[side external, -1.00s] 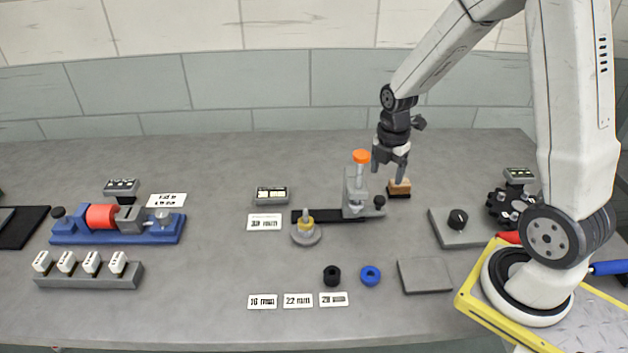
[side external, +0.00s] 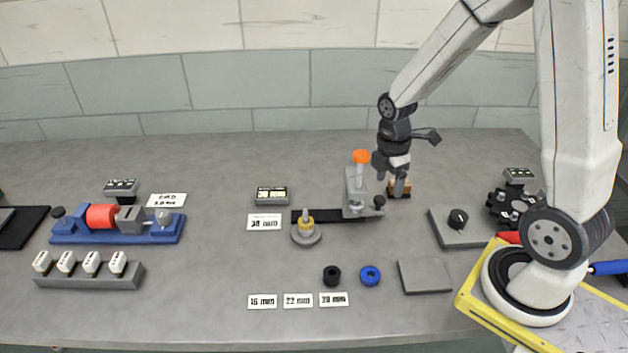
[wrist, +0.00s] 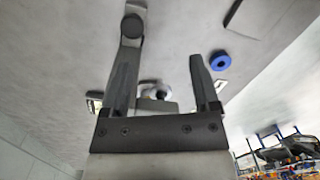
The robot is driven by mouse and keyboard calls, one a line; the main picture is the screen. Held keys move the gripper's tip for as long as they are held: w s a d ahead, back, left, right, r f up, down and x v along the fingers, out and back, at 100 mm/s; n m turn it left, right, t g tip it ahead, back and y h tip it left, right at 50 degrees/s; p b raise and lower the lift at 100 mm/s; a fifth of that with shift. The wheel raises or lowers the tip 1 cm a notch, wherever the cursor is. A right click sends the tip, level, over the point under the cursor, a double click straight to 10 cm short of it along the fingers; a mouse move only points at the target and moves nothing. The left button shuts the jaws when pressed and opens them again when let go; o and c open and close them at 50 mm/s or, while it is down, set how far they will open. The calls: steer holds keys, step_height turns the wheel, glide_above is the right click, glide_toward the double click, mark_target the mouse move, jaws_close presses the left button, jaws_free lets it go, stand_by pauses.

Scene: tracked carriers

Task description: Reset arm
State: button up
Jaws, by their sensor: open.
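My gripper (side external: 391,178) hangs from the arm at the back right of the bench, beside a clamp-like fixture with an orange knob (side external: 361,156). A blue ring (wrist: 220,60) lies beyond the right finger.
A yellow-hubbed post (side external: 306,231), a black ring (side external: 332,276) and the blue ring (side external: 370,276) stand in front of the fixture. A grey plate (side external: 425,275) and a knob box (side external: 464,228) lie right. A blue carrier (side external: 118,229) stands left.

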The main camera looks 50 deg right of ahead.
steer(key=s+a+r+m+t, duration=0.3)
steer(key=a+m, duration=0.6)
steer(key=m, duration=0.4)
steer(key=shift+a+m, duration=0.3)
steer(key=shift+a, duration=0.1)
stand_by(1.4)
